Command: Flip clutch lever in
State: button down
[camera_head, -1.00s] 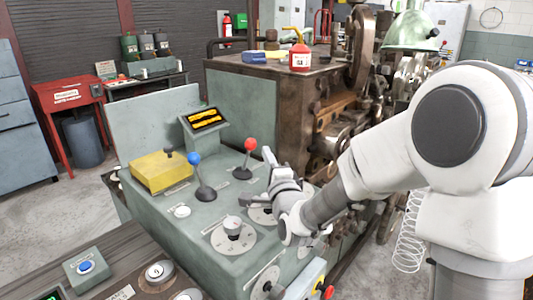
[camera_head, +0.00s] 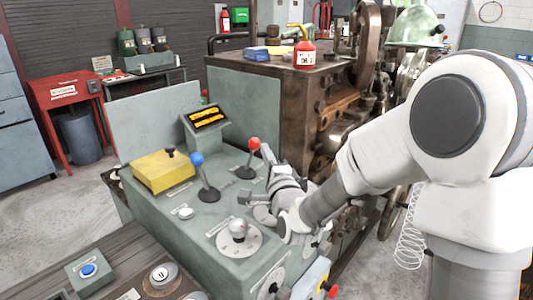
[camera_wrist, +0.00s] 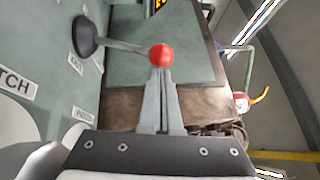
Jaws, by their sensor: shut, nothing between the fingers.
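The red-knobbed lever (camera_head: 254,144) stands on the green control panel, leaning slightly right from its dark round base. In the wrist view the lever (camera_wrist: 161,54) shows its red ball, grey rod and base, beside a partly cut-off label ending in "TCH" (camera_wrist: 15,82). My gripper (camera_head: 267,149) is just right of the knob. Its fingers (camera_wrist: 161,74) are together, with their tips right at the ball's lower edge in the wrist view. Nothing shows between them. Whether they touch the ball is unclear.
A blue-knobbed lever (camera_head: 197,160) and a yellow box (camera_head: 162,172) stand left of the red lever. A small display (camera_head: 207,118) is behind it. A dial with a knob (camera_head: 238,230) is in front. The brown machine (camera_head: 300,95) rises behind and right.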

aim_at(251, 140)
jog(key=w+a+r+n+g+p, duration=0.1)
jog(key=p, duration=0.1)
jog(key=w+a+r+g+h+p, duration=0.1)
jog(key=p, duration=0.1)
jog(key=w+a+r+n+g+p, duration=0.1)
jog(key=a+p, duration=0.1)
jog(key=shift+r+n+g, duration=0.25)
jog(key=shift+n+g, duration=0.05)
jog(key=w+a+p, duration=0.1)
jog(key=w+a+n+g+h+p, duration=0.1)
jog(key=p, duration=0.1)
jog(key=shift+w+a+f+g, duration=0.1)
jog(key=shift+a+g, duration=0.2)
jog(key=shift+a, duration=0.1)
dwell(0.4)
jog(key=shift+d, duration=0.1)
